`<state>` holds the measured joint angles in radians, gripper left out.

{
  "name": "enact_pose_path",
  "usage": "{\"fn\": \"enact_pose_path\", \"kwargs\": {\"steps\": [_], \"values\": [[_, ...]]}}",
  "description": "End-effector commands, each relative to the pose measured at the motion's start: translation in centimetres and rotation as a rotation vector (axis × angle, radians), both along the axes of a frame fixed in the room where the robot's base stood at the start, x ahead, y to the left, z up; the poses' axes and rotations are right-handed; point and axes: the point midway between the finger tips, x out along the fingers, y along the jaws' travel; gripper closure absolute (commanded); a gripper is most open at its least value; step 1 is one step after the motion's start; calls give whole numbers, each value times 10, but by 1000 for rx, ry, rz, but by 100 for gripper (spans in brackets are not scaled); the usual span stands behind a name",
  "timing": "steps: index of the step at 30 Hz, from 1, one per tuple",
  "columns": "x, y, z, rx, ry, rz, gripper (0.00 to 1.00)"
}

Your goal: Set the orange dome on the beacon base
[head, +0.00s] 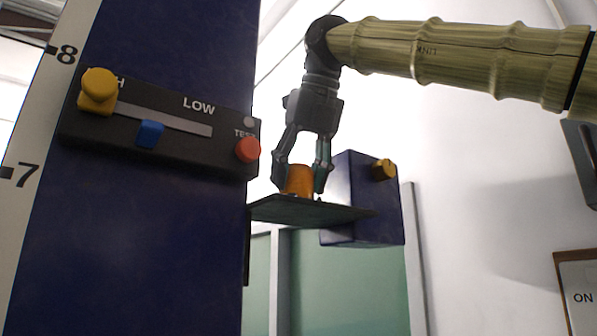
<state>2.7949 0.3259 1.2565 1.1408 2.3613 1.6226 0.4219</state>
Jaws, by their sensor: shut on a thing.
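My gripper (302,182) points down at the middle of the head view and is shut on the orange dome (299,181). Its two fingers stand on either side of the dome. The dome is right over a thin dark shelf (290,211) that juts out from the blue column; I cannot tell whether it touches the shelf. I cannot make out the beacon base for certain. A dark blue box (340,225) with a yellow knob (384,169) on it stands behind the shelf, to the right.
A tall blue column (170,230) with a number scale fills the left. On it is a black panel (180,145) with a yellow knob (98,88), a blue slider (150,134) and a red button (248,150). A framed ON plate (580,297) is at lower right.

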Motion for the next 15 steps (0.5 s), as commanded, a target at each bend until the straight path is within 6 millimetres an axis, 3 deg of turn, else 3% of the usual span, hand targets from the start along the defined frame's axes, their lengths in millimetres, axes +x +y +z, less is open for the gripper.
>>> {"fn": "enact_pose_path", "kwargs": {"steps": [11, 12, 15], "values": [[0, 0, -5, 0, 0, 0, 72], [0, 0, -4, 0, 0, 0, 43], [0, 0, -4, 0, 1, 0, 27]]}}
